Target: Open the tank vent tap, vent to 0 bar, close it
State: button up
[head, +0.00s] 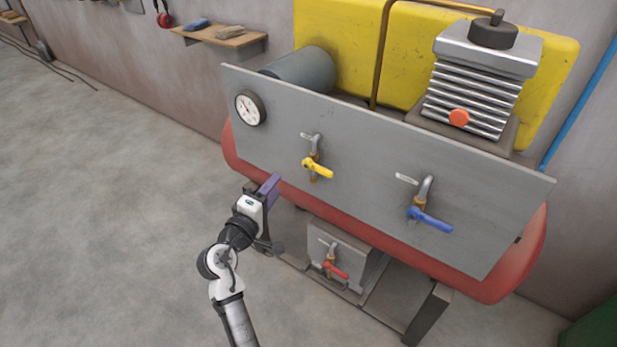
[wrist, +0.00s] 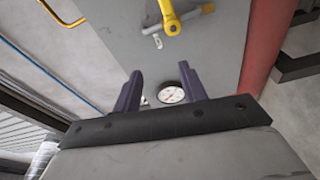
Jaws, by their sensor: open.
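A grey panel (head: 370,165) on a red tank (head: 515,270) carries a tap with a yellow handle (head: 318,169) and, to its right, a tap with a blue handle (head: 430,219). A tap with a red handle (head: 335,270) sits lower, on a box under the tank. The labels are too small to read. A round gauge (head: 250,108) is at the panel's left end; its reading is not legible. My gripper (head: 270,187) is open and empty, below and left of the yellow handle. In the wrist view the yellow handle (wrist: 171,18) lies beyond the fingertips (wrist: 160,78).
A compressor with grey fins (head: 470,95) and a yellow guard (head: 410,55) stand behind the panel. A wall shelf (head: 220,36) is at the upper left. The floor on the left is clear.

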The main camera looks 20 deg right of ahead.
aim_at(322, 173)
jog(key=s+d+f+g+h, duration=0.2)
jog(key=d+f, duration=0.1)
jog(key=d, duration=0.1)
jog(key=p+x, duration=0.1)
jog(key=x, duration=0.5)
jog(key=p+x, duration=0.1)
jog(key=x, duration=0.6)
jog(key=shift+d+f, duration=0.15)
jog(key=shift+d, duration=0.25)
grip_shut()
